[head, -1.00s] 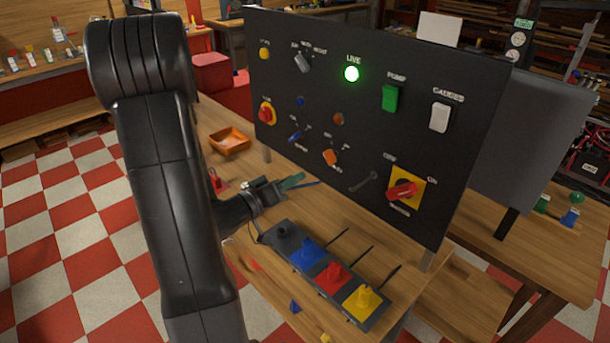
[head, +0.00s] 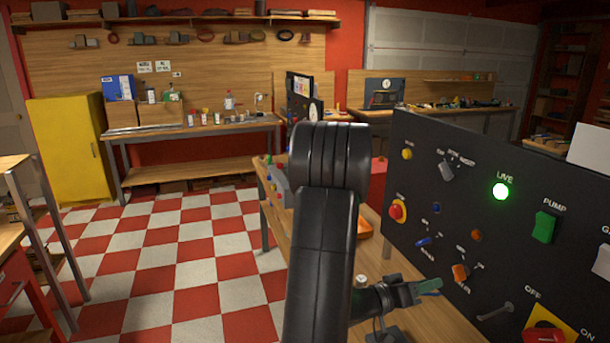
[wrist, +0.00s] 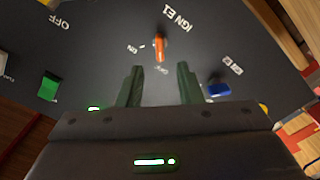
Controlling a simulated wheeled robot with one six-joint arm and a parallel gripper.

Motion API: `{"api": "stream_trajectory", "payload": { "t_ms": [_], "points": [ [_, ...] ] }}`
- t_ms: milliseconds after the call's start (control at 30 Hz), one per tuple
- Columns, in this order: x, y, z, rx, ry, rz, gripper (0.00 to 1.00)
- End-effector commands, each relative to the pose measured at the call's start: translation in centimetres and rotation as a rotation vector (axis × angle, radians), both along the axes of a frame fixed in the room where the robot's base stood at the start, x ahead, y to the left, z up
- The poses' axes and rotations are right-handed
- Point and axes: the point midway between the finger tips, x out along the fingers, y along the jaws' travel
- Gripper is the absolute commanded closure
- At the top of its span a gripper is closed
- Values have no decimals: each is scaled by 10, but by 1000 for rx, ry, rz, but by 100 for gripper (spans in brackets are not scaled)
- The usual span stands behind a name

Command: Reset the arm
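My arm stands bent in the middle of the head view, in front of a wooden table (head: 283,236) and a black control panel (head: 420,185). My gripper (head: 432,287) is at the panel's lower left, just left of the orange switch (head: 460,272) in the picture. In the wrist view my gripper (wrist: 159,84) has its two green fingers apart, with nothing between them. The orange switch (wrist: 159,48), labelled IGN, shows beyond the gap between the fingertips. A blue switch (wrist: 218,90) is right of the fingers there. I cannot tell the exact distance to the panel.
The panel also carries a glowing green LIVE lamp (head: 501,191), a green PUMP switch (head: 546,227) and a red knob (head: 398,211). A yellow cabinet (head: 70,150) stands far left. The checkered floor (head: 170,255) is open.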

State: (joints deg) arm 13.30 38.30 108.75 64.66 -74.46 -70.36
Motion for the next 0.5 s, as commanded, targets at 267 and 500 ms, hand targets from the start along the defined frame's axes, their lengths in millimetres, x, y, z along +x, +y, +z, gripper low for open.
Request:
{"api": "stream_trajectory", "payload": {
  "t_ms": [267,500],
  "points": [
    [14,-52,2,0,-1,-4,67],
    [22,-79,1,0,-1,-2,67]
  ]
}}
